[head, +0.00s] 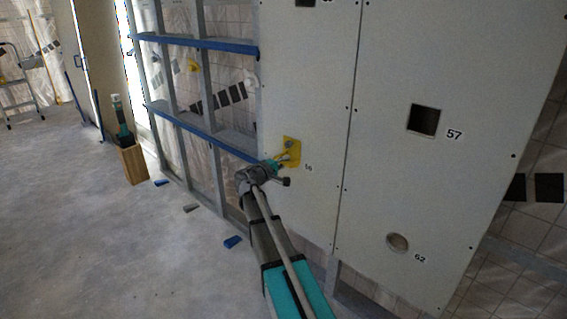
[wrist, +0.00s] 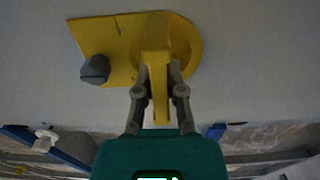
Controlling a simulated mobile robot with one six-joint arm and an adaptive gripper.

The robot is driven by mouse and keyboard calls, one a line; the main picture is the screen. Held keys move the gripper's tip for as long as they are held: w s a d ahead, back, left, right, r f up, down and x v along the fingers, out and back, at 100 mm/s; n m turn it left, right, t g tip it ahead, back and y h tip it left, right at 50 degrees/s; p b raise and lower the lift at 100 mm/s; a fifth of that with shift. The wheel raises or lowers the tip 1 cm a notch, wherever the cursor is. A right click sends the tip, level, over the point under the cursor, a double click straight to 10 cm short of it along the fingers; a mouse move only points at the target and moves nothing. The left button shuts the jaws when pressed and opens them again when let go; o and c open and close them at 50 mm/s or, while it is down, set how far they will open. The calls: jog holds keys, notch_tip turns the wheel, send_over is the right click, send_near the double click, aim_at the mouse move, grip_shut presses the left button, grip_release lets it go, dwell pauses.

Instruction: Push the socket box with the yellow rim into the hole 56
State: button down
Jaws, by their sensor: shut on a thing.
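The yellow piece (head: 291,152), which appears to be the yellow-rimmed socket box, is at the white panel beside the label 56 (head: 308,168). In the wrist view it shows as a flat yellow plate (wrist: 105,38) with a rounded right end and a dark grey knob (wrist: 95,69) on its left part. My gripper (wrist: 159,88) is shut on a yellow tab standing out from the plate. In the head view my gripper (head: 277,163) is just left of the piece. Hole 56 is hidden behind it. I cannot tell whether any part is inside the hole.
The right panel has a square hole 57 (head: 423,120) and a round hole 62 (head: 397,243). Open metal studs with blue rails (head: 205,132) stand left of the panels. A wooden box (head: 132,164) holding a tool stands on the floor. The floor at left is mostly clear.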

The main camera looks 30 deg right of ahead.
jog(key=shift+a, duration=0.1)
dwell(0.8)
jog(key=c, duration=0.7)
grip_release()
jog(key=shift+o, duration=0.2)
jog(key=v, duration=1.2)
jog(key=shift+s, duration=0.1)
